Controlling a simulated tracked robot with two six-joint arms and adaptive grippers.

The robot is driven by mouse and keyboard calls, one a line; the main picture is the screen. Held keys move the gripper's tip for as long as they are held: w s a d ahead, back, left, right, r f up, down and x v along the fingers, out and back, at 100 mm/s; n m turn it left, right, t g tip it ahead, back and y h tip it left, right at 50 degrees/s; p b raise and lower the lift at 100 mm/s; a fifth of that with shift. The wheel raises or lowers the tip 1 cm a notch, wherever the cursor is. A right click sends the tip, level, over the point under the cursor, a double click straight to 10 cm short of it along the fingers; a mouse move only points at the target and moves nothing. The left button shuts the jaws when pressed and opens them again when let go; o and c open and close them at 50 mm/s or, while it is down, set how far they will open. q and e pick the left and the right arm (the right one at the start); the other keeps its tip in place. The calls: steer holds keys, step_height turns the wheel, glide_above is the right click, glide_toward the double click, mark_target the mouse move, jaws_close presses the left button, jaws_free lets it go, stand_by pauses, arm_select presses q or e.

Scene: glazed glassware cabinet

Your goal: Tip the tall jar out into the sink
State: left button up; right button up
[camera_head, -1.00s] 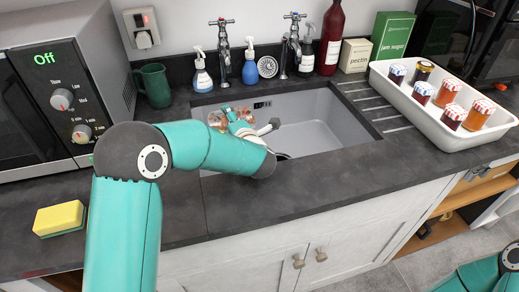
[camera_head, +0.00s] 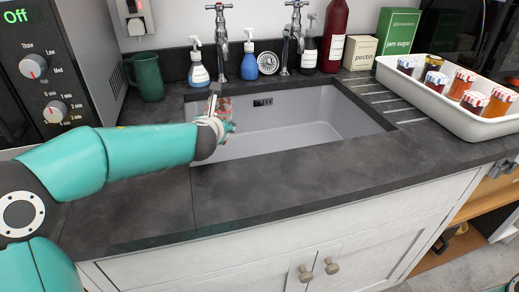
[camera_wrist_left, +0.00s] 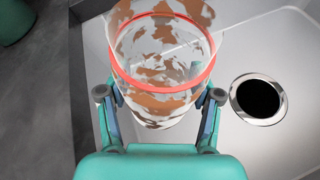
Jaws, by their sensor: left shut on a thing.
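The tall jar (camera_wrist_left: 160,45) is clear glass with brown and whitish patches and a red ring around it. In the wrist view it sits between the fingers of my left gripper (camera_wrist_left: 160,98), which is shut on it. In the head view my left gripper (camera_head: 216,112) is at the left end of the grey sink (camera_head: 300,135), and only a small part of the jar (camera_head: 225,104) shows past it. I cannot tell the jar's exact tilt. The sink's round drain (camera_wrist_left: 258,98) shows right of the jar.
Two taps (camera_head: 222,45) and soap bottles (camera_head: 198,66) stand behind the sink. A green mug (camera_head: 148,77) and a microwave (camera_head: 50,70) are at left. A white tray (camera_head: 450,112) of small jars stands at right. The front counter (camera_head: 300,185) is clear.

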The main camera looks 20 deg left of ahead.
arm_select(q)
steer(key=shift+s+a+r+n+p, duration=0.15)
steer(key=shift+a+r+n+p, duration=0.2)
steer(key=shift+r, duration=0.25)
steer(key=shift+r+n+h, duration=0.4)
steer(key=shift+r+n, duration=0.05)
steer(key=shift+r, duration=0.3)
step_height(320, 180, up, 5)
steer(key=p, duration=0.4)
steer(key=shift+p, duration=0.35)
arm_select(e)
step_height(320, 180, up, 5)
steer(key=shift+f, duration=0.2)
